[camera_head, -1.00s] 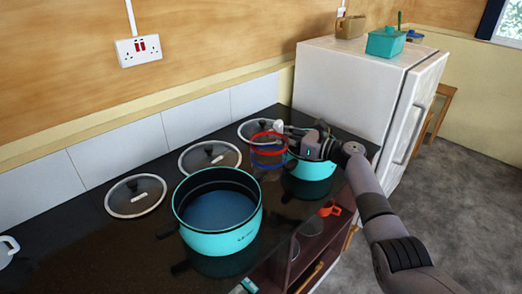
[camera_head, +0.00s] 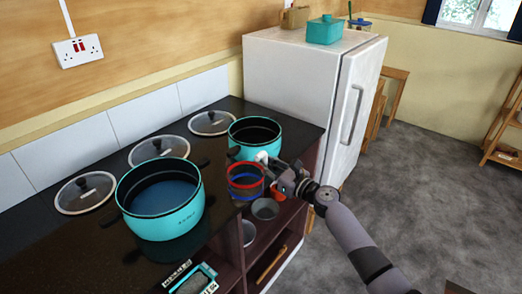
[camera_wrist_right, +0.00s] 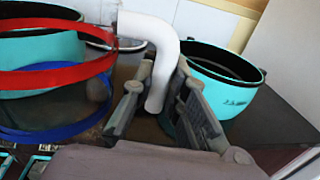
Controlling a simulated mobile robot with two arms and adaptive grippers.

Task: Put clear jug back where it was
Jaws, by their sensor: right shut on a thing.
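The clear jug (camera_head: 245,187) shows mainly by its red and blue rings and white handle. It is in front of the right-hand turquoise pot, by the counter's front edge. My right gripper (camera_head: 275,170) is shut on its white handle. In the right wrist view, the handle (camera_wrist_right: 160,40) runs down between the fingers of the gripper (camera_wrist_right: 162,100), and the jug's rings (camera_wrist_right: 60,75) lie to the left. Whether the jug touches anything below cannot be told. My left gripper is not in view.
A large turquoise pot (camera_head: 165,215) and a smaller pot (camera_head: 255,148) stand on the dark counter (camera_head: 80,245). Several glass lids lie along the wall, one at the back (camera_head: 210,122). Open shelves (camera_head: 272,235) holding bowls are below. A white fridge (camera_head: 290,85) stands behind.

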